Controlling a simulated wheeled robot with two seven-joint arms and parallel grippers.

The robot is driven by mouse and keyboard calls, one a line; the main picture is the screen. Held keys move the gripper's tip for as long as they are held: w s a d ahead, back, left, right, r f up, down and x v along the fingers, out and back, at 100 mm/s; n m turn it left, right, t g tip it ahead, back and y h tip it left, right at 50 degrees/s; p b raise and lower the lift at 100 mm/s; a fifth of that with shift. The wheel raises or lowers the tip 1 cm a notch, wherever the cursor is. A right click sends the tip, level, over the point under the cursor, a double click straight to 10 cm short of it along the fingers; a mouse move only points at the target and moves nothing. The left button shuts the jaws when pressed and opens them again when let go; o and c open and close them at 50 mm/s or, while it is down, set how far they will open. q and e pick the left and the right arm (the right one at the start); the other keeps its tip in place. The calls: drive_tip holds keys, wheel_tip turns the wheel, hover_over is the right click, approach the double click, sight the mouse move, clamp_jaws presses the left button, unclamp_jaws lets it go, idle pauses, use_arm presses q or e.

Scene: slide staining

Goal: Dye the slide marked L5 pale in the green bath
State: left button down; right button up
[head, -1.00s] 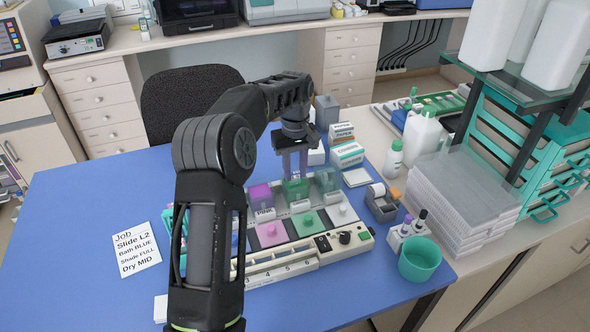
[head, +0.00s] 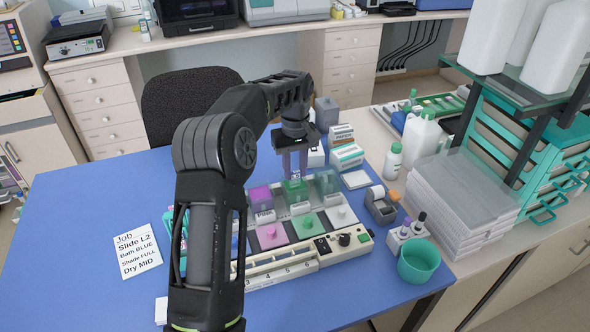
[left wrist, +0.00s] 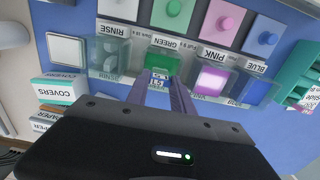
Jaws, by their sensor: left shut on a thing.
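My left gripper (head: 295,176) points straight down over the green bath (head: 296,192), its fingers close to the rim. In the left wrist view the gripper (left wrist: 160,88) is shut on a slide (left wrist: 158,79), whose label is too small to read surely. The slide's lower end is at the green bath (left wrist: 163,63); I cannot tell how deep it sits. The pink bath (head: 261,198) and the clear rinse bath (head: 327,180) stand on either side. The blue bath shows in the left wrist view (left wrist: 257,91). My right gripper is out of view.
Knobbed pink (head: 271,235), green (head: 307,225) and white (head: 340,215) squares lie in front of the baths. A numbered rack (head: 282,266) runs along the front. A job card (head: 138,251) reads Slide L2, Bath BLUE. A teal cup (head: 418,260) stands right.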

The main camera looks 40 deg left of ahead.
use_arm(q)
wheel_tip(320, 180, up, 4)
drive_tip(key=shift+r+p, duration=0.1)
drive_tip(key=shift+p, duration=1)
drive_tip(key=shift+r, duration=2.2)
